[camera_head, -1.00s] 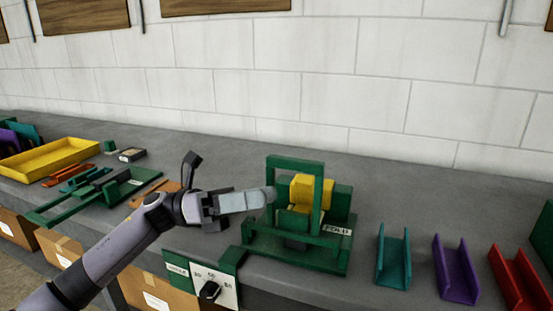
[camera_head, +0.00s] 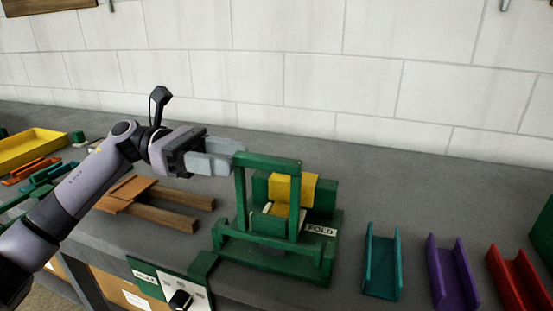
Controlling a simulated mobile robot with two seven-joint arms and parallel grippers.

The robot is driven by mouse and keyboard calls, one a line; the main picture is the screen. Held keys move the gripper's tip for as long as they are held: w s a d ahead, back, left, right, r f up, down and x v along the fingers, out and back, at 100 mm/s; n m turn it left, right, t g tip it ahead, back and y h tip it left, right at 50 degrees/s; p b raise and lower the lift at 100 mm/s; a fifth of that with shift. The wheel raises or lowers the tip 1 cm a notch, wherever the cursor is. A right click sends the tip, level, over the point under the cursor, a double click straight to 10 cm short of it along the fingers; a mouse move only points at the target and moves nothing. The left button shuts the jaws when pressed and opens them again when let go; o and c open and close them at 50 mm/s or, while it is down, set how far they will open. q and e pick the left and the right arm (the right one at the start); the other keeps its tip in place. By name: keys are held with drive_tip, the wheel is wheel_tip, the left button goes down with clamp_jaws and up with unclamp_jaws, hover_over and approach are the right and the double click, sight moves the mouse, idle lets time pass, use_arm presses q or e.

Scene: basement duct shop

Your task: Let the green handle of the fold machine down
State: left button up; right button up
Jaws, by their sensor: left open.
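The fold machine (camera_head: 270,262) is a green frame on the grey bench with a FOLD label and a yellow block (camera_head: 291,188) in its middle. Its green handle (camera_head: 268,163) is an upright frame whose top bar stands above the yellow block. My left gripper (camera_head: 236,152) is open and empty, at the left end of the handle's top bar. Its fingertips overlap the bar's end in the picture, and I cannot tell whether they touch it. My right gripper is not in view.
Teal (camera_head: 382,262), purple (camera_head: 452,272) and red (camera_head: 517,280) channels stand to the right of the machine. Brown wooden strips (camera_head: 165,203) lie to the left, with a yellow tray (camera_head: 30,148) farther left. A dial panel (camera_head: 172,288) is at the bench front. A white block wall is behind.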

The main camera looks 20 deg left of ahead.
sight(256, 167)
use_arm(q)
drive_tip(key=d, duration=0.2)
drive_tip(key=d+p, duration=0.2)
drive_tip(key=d, duration=0.1)
drive_tip(key=shift+s+d+r, duration=0.1)
drive_tip(key=shift+s+d, duration=0.15)
drive_tip(key=shift+d, duration=0.65)
clamp_jaws()
